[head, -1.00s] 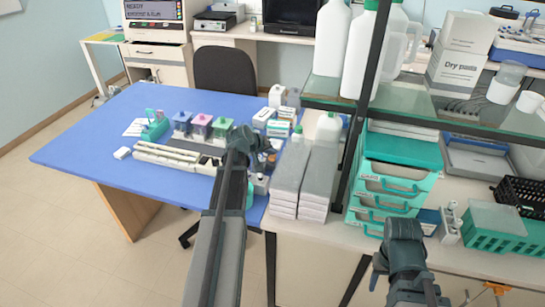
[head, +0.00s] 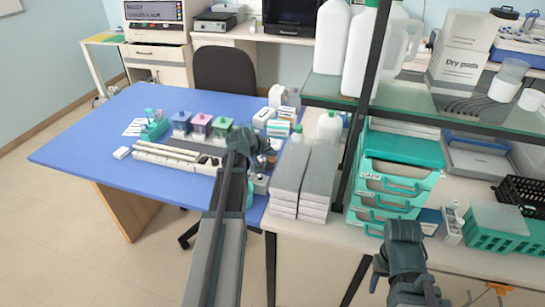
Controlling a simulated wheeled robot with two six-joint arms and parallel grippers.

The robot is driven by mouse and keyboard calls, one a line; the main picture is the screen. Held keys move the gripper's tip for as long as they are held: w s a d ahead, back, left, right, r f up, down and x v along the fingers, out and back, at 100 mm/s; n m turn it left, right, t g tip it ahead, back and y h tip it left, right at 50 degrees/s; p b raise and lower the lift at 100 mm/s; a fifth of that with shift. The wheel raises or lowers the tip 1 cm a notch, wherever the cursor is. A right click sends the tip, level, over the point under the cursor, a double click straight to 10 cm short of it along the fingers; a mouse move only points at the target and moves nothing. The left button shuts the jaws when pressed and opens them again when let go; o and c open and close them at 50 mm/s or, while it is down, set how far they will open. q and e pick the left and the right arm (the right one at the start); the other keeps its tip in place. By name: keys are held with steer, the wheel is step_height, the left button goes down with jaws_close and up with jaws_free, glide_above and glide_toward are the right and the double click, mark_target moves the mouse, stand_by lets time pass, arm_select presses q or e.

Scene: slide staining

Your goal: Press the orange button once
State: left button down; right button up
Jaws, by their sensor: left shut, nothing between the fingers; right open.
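I cannot make out an orange button in the head view; the area right around my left gripper is partly hidden by that arm. My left gripper (head: 268,147) is shut and empty, above the right part of the blue table (head: 90,155), beside small bottles and boxes. My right gripper (head: 408,290) is low in front of the right bench, apart from the things on it; its fingers are hard to see, and it is open.
Stacked grey-topped boxes (head: 305,180), teal drawers (head: 395,185) and a glass shelf (head: 470,112) crowd the right. The table's left part is clear.

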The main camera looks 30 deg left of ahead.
mark_target(271, 159)
arm_select(q)
steer(key=shift+f, duration=0.25)
steer(key=shift+r, duration=0.1)
stand_by(0.4)
steer(key=shift+r+p, duration=1.05)
steer(key=shift+r, duration=0.1)
step_height(271, 159, up, 5)
steer(key=p, duration=0.5)
stand_by(0.3)
